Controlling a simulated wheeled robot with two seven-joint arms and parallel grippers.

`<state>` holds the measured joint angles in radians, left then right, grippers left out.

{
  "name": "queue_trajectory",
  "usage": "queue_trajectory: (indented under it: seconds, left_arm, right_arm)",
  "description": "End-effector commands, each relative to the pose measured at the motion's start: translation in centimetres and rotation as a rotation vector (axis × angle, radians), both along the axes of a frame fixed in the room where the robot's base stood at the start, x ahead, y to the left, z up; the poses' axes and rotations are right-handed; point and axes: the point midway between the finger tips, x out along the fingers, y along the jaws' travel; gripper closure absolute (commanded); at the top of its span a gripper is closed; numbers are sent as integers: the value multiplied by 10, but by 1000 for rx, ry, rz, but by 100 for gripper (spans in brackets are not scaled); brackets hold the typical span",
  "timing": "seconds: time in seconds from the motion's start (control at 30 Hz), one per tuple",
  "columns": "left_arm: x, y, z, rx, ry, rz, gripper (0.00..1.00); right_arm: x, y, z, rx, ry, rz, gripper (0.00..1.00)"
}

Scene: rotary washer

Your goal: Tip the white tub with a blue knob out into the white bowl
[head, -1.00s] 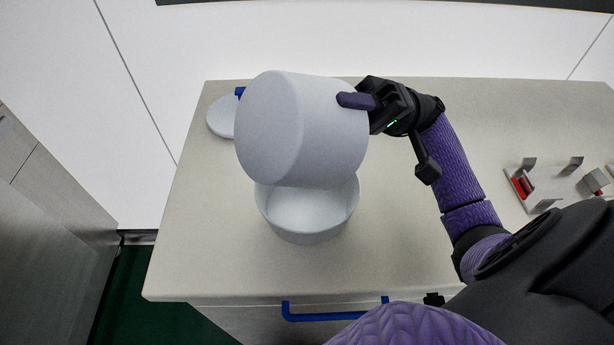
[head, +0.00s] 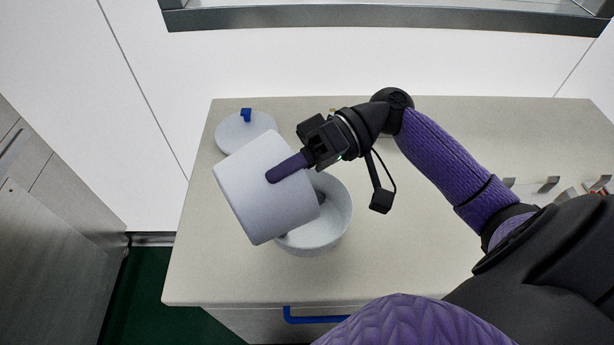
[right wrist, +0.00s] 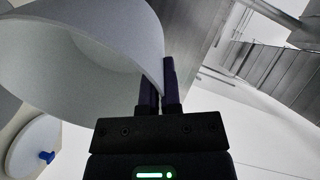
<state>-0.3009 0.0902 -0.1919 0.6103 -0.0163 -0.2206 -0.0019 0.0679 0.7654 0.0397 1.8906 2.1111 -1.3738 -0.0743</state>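The white tub (head: 262,205) is held tilted above the counter, its mouth side turned right and down over the white bowl (head: 335,228). My right gripper (head: 290,166) is shut on the tub's wall at the rim, with one finger lying along the outside. In the right wrist view, the tub's wall (right wrist: 85,50) sits at the two fingers (right wrist: 162,85). The bowl stands upright on the counter, partly covered by the tub. A small dark patch shows in it beside the tub's rim; I cannot tell what it is. My left gripper is out of view.
A round white lid (head: 232,134) with a blue knob (head: 246,114) lies at the counter's back left. The counter (head: 400,255) is clear right of the bowl. Small grey and red fixtures (head: 548,184) are at the far right. A blue handle (head: 315,319) is at the front edge.

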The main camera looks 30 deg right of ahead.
Motion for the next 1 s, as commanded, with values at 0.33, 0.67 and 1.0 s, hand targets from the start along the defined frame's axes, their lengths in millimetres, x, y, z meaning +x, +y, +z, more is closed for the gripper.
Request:
queue_trajectory:
  seconds: [0.33, 0.67, 1.0]
  left_arm:
    - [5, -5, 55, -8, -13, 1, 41]
    - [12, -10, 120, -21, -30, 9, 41]
    - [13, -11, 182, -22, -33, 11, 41]
  right_arm:
    - [1, 53, 3, -298, 6, 2, 100]
    - [2, 83, -8, -572, 15, 2, 100]
    - [3, 112, -16, -848, 23, 5, 100]
